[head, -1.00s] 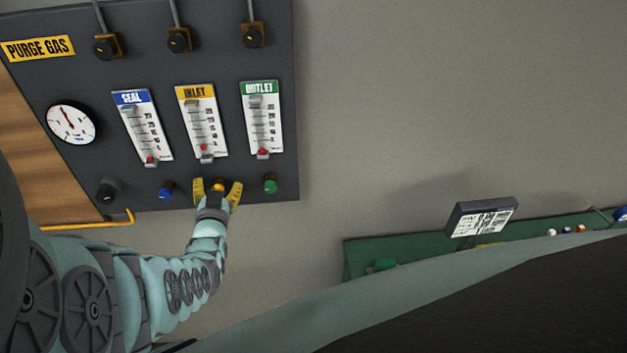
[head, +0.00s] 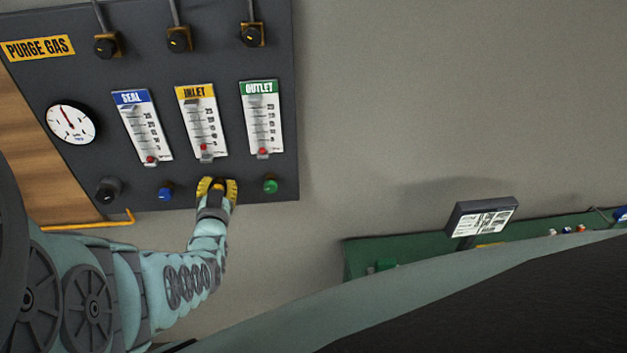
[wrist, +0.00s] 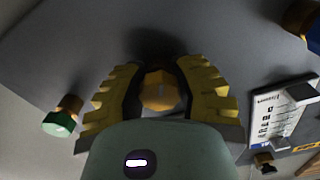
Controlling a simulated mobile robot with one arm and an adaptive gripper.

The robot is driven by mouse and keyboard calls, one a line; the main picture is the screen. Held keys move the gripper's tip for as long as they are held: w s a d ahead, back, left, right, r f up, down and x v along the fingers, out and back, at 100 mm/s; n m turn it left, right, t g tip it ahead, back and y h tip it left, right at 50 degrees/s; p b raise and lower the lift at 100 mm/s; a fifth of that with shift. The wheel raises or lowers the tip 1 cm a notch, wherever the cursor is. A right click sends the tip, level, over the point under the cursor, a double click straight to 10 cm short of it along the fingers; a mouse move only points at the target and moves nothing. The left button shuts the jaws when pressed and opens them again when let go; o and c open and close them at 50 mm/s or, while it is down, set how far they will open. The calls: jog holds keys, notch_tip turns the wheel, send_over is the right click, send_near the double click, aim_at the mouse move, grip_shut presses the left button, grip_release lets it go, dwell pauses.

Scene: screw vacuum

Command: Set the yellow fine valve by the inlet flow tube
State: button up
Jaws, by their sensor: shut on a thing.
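The yellow fine valve (head: 218,185) is a small knob below the inlet flow tube (head: 202,122) on the dark purge gas panel. My gripper (head: 217,188) has its yellow fingers shut on this knob. In the wrist view the yellow knob (wrist: 161,90) sits between the two ridged fingers (wrist: 160,98). The inlet tube has a yellow label and a white scale, and its red float (head: 204,147) is near the bottom. The fingers hide part of the knob in the head view.
A blue knob (head: 166,193) sits to the left and a green knob (head: 270,185) to the right, close to my gripper. The seal tube (head: 143,127) and outlet tube (head: 262,119) flank the inlet tube. A green bench (head: 400,250) with a small display (head: 481,217) stands at right.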

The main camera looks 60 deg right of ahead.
grip_shut()
jog(key=shift+r, duration=0.1)
jog(key=n, duration=0.5)
jog(key=shift+w+n, duration=0.1)
jog(key=shift+n, duration=0.3)
jog(key=n+b, duration=0.1)
jog(key=n, duration=0.2)
jog(key=shift+n, duration=0.3)
jog(key=shift+n+b, duration=0.4)
jog(key=shift+n, duration=0.7)
jog(key=shift+r, duration=0.1)
jog(key=o, duration=0.9)
grip_release()
jog(key=shift+f, duration=0.2)
